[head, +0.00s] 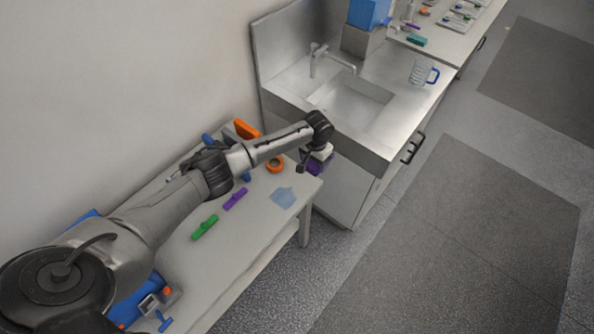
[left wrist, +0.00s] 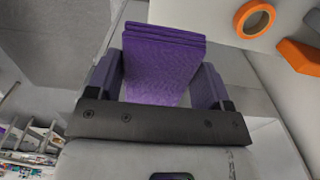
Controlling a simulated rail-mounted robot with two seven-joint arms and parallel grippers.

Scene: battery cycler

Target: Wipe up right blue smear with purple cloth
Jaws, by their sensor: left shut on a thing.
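My left gripper (head: 316,160) is shut on the folded purple cloth (left wrist: 165,58), which fills the space between its two fingers in the left wrist view. In the head view, only a little of the cloth (head: 314,169) shows under the gripper, near the far right corner of the table. A light blue smear (head: 284,197) lies on the tabletop, below and left of the gripper in the picture. I cannot tell the exact height of the cloth above the table. My right gripper is not in view.
An orange tape roll (head: 275,165), a purple clip-like piece (head: 235,199) and a green one (head: 205,227) lie on the table (head: 262,226). An orange block (head: 246,129) stands near the wall. A steel sink unit (head: 350,96) is beyond the table. The tabletop around the smear is clear.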

